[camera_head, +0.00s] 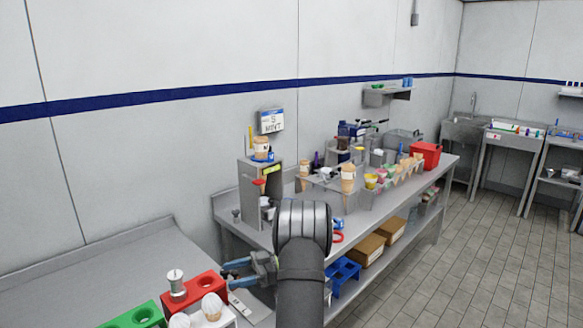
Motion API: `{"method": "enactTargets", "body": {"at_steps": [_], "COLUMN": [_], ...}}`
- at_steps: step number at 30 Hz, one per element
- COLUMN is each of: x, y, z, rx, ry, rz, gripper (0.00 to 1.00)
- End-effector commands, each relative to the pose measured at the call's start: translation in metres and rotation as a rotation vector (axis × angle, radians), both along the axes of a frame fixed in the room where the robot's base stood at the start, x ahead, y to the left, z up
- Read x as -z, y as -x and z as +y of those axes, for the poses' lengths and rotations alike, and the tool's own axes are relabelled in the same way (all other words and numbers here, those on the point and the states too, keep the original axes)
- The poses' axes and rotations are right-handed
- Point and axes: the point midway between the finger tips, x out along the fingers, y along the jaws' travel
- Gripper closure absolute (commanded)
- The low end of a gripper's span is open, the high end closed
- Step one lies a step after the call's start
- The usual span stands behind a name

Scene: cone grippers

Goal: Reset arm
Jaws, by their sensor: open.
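My arm (303,240) rises from the bottom middle of the view, grey and jointed. My gripper (232,272) reaches out to the left from it, with blue fingertips. Its jaws are open and I see nothing between them. It is just right of the red holder, above the gap between the left counter and the long bench.
The left counter (100,275) carries a red holder (208,285) with a metal cup (175,283), a green holder (135,318) and white-topped cones (212,305). The long bench is crowded with a dispenser (251,190), cones (348,178) and a red bin (426,155). The right floor is clear.

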Motion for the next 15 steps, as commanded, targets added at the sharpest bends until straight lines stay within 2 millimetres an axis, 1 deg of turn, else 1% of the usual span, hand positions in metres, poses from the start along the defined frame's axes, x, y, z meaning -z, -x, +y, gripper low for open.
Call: {"method": "enactTargets", "body": {"at_steps": [1,5,6,15], "x": [0.001,0.001,0.000,-0.001], "y": [-0.005,-0.014,-0.008,0.016], "z": [-0.010,-0.035,-0.019,0.038], "rx": [0.004,0.004,-0.003,-0.003], "ry": [0.000,0.001,0.000,-0.001], "rz": [-0.001,-0.001,0.001,0.001], "gripper": [0.37,0.37,0.37,0.37]}}
